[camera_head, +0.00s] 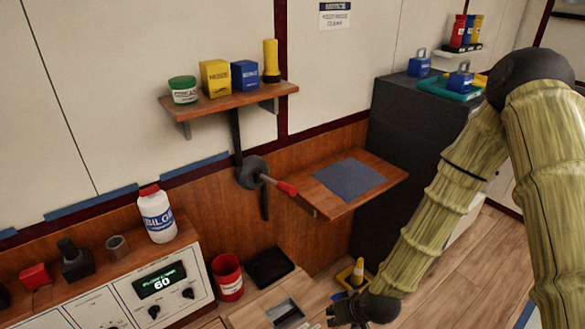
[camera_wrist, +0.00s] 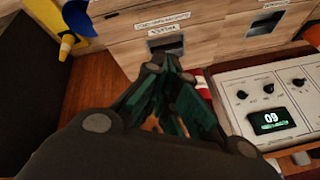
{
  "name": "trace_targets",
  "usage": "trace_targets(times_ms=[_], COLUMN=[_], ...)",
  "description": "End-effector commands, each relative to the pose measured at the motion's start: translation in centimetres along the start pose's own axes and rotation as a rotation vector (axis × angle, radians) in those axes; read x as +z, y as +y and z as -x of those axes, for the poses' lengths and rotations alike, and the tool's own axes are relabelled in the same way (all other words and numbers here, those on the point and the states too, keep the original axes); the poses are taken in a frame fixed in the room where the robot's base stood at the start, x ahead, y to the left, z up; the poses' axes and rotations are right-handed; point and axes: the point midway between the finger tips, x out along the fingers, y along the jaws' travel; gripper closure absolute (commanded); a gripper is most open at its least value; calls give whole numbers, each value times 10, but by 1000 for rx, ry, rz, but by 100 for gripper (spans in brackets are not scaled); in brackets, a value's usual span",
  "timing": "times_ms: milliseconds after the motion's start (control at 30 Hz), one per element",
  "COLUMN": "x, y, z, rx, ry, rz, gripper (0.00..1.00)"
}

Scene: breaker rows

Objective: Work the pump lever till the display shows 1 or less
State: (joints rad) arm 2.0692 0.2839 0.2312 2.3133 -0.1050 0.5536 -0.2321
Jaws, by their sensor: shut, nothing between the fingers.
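The pump lever (camera_head: 285,187) has a red grip and sticks out to the right from a dark round pivot (camera_head: 250,172) on the wood-panelled wall. The display (camera_head: 161,281) on the white panel reads 60 in green. It also shows in the wrist view (camera_wrist: 271,120), upside down. My gripper (camera_head: 338,312) is low at the bottom of the head view, below and to the right of the lever and apart from it. In the wrist view my gripper (camera_wrist: 160,68) has its fingers together and empty. The lever does not show in the wrist view.
A small shelf (camera_head: 298,88) with several containers is above the lever. A wooden shelf with a blue mat (camera_head: 348,180) is just right of the grip. A red can (camera_head: 228,277), a drawer unit (camera_head: 255,314) and a yellow cone (camera_head: 357,272) stand low down.

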Motion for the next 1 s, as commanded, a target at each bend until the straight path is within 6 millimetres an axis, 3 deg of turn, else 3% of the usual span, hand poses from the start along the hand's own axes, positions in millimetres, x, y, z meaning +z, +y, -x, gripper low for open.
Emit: trace_targets(times_ms=[33,200,300,433,533,633,1000], x=[-42,-162,-225,-287,-317,-334,-340], y=[-12,-51,-72,-94,-105,-111,-114], z=[19,82,127,182,214,232,240], rx=[-27,-109,-145,-176,-190,-196,-199], ry=[59,236,338,448,506,540,555], rz=[21,126,188,258,297,322,333], gripper=[100,100,100,100,100,100,100])
